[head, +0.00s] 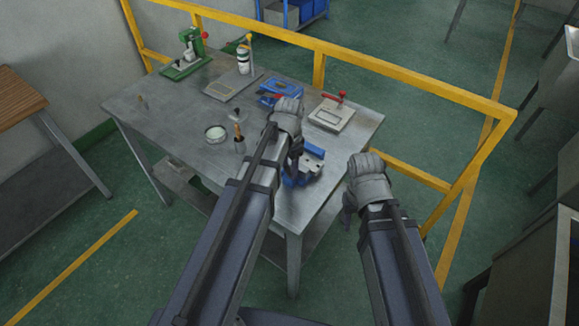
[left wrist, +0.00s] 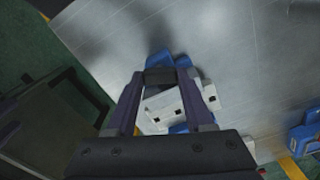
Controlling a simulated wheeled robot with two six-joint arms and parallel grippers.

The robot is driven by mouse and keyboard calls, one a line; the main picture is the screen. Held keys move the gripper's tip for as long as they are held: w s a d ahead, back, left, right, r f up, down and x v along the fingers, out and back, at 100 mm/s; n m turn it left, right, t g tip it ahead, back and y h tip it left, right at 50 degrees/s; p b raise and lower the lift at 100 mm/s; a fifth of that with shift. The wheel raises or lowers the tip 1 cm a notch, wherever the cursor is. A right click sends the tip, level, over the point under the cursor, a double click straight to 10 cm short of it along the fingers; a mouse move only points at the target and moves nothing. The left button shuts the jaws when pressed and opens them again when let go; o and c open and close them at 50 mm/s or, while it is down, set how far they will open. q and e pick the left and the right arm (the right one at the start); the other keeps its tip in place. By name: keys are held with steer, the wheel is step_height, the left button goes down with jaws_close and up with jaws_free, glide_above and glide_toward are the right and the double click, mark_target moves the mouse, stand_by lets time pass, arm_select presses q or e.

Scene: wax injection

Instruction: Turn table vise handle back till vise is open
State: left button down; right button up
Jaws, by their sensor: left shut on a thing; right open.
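The blue and grey table vise (head: 311,160) is at the front right corner of the metal table. In the left wrist view the vise (left wrist: 165,108) lies beneath my gripper, its grey jaw blocks partly covered by my fingers. My left gripper (head: 294,158) is at the vise's left side, shut on its handle. In the left wrist view a dark piece, apparently the handle (left wrist: 160,76), sits between the fingertips. The handle is mostly hidden in the head view, and the jaw gap cannot be made out. My right gripper (head: 348,218) is open and empty, right of the table.
A yellow rail (head: 400,83) runs behind.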

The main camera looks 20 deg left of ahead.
arm_select(q)
steer(key=n, duration=0.4)
steer(key=shift+n, duration=0.3)
steer(key=c, duration=0.6)
jaws_free()
steer(key=shift+o, duration=0.2)
steer(key=shift+r, duration=0.1)
step_height(320, 180, up, 8)
steer(key=p, duration=0.8)
steer(key=shift+f, duration=0.2)
steer(key=s+d+f+y+b, duration=0.1)
steer(key=s+d, duration=0.9)
steer(key=s, duration=0.4)
steer(key=shift+d+f+b, duration=0.15)
steer(key=shift+f+b, duration=0.1)
steer(key=shift+b, duration=0.15)
